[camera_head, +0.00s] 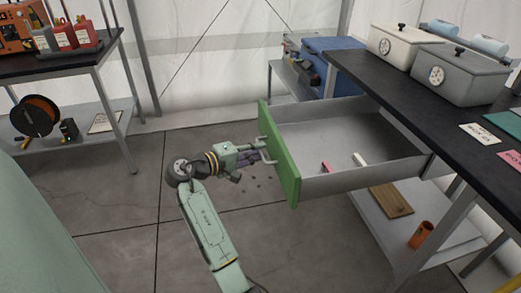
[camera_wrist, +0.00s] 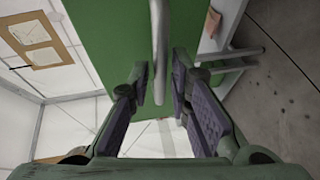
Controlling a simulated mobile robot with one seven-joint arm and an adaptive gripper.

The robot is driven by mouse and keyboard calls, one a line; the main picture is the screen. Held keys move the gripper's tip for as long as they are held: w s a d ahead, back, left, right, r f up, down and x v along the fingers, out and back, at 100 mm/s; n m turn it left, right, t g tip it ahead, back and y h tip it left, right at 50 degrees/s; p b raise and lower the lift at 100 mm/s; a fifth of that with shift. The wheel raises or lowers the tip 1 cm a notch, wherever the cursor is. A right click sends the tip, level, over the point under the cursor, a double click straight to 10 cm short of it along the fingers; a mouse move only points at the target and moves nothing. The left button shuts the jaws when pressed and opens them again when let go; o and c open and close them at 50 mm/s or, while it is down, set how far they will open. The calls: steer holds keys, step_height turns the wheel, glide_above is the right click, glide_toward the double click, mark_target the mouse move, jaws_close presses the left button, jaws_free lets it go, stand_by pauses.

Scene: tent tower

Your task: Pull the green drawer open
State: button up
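The green drawer (camera_head: 281,165) is pulled well out from under the black-topped bench, and its grey inside shows. A pink item (camera_head: 326,167) and a white item (camera_head: 359,159) lie in it. A grey bar handle (camera_wrist: 159,45) is on the green front. My gripper (camera_head: 257,157) is at the handle, on the outer side of the front. In the wrist view my gripper (camera_wrist: 160,82) has its fingers apart on both sides of the handle bar, with a small gap showing on each side. Contact with the bar is not visible.
The black bench top (camera_head: 405,110) carries grey lidded boxes (camera_head: 459,73). A lower shelf holds a wooden board (camera_head: 390,201) and an orange cup (camera_head: 421,235). Another table (camera_head: 68,66) stands at the left.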

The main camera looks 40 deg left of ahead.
steer(key=v, duration=1)
steer(key=shift+s, duration=0.15)
